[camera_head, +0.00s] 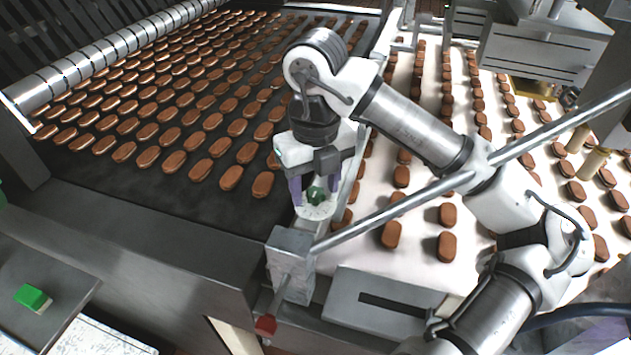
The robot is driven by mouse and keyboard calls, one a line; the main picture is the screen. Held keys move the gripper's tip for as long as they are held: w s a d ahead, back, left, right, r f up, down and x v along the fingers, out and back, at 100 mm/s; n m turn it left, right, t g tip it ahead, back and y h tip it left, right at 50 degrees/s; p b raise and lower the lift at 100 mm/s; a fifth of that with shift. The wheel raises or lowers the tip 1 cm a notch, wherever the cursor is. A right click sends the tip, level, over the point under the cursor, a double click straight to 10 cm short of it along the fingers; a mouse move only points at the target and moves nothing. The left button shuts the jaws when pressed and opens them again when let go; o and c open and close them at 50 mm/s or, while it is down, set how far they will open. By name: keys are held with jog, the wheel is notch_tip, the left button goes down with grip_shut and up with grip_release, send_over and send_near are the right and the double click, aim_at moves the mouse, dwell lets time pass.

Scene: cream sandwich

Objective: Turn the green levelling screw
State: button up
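The green levelling screw (315,195) stands on a light round plate (318,210) at the end of the rail between the two conveyors. My gripper (313,192) points down over it. Its two purple-tipped fingers are apart, one on the left and one on the right of the screw. The fingers look close to the screw's sides, but I cannot tell whether they touch it. The upper part of the screw is partly hidden by the gripper body.
A dark conveyor (150,185) with rows of brown biscuits lies left, and a white conveyor (415,270) with more biscuits lies right. A metal bar (400,205) slants in front of my arm. A grey block (290,243) stands just before the screw. A green block (33,297) sits lower left.

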jog(key=c, duration=0.9)
jog(key=shift+c, duration=0.2)
jog(key=shift+f+n+b, duration=0.15)
jog(key=shift+n+b, duration=0.15)
jog(key=shift+b, duration=0.2)
jog(key=shift+f+n+b, duration=0.1)
jog(key=shift+n+b, duration=0.7)
jog(key=shift+b, duration=0.35)
jog(key=n+b, duration=0.3)
jog(key=shift+n, duration=0.4)
jog(key=n+b, duration=0.2)
jog(key=n, duration=0.7)
jog(key=shift+r+n, duration=0.2)
jog(key=shift+n, duration=1.7)
jog(key=shift+s+f+b, duration=0.1)
jog(key=shift+b, duration=0.2)
